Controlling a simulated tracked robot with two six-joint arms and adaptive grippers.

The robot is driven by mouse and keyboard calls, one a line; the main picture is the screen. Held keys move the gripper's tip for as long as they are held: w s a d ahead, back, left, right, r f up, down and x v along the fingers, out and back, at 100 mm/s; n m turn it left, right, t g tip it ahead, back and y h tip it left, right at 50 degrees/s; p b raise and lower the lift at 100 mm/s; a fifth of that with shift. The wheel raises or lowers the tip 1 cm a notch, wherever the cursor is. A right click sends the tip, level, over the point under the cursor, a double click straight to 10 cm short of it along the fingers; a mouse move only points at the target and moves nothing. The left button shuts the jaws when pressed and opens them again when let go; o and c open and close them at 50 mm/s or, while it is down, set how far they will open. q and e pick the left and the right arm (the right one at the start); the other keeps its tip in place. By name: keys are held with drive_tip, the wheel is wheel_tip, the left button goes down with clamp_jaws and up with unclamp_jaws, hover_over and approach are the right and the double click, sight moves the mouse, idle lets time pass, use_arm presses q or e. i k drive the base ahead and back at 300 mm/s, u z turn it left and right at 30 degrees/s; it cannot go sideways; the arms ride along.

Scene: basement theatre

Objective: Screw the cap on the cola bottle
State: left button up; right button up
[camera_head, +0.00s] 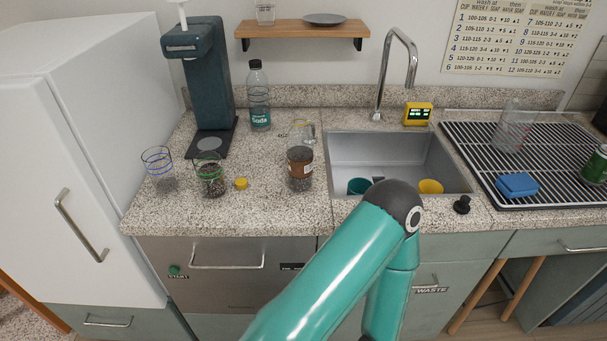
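A teal link of my arm crosses the bottom centre, bent down in front of the sink. Neither of my grippers shows in the head view.
A soda bottle (259,100) with a dark cap stands behind. Two glasses (158,170) (210,176), one holding dark bits, stand left of the cap. A teal dispenser (205,80) stands back left. The sink (385,150) holds cups; a drying rack (470,150) is right.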

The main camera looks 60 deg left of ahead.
sight(300, 139)
drive_tip(key=z, duration=0.35)
drive_tip(key=k, duration=2.15)
drive_tip(key=u, duration=0.9)
drive_tip(key=i, duration=1)
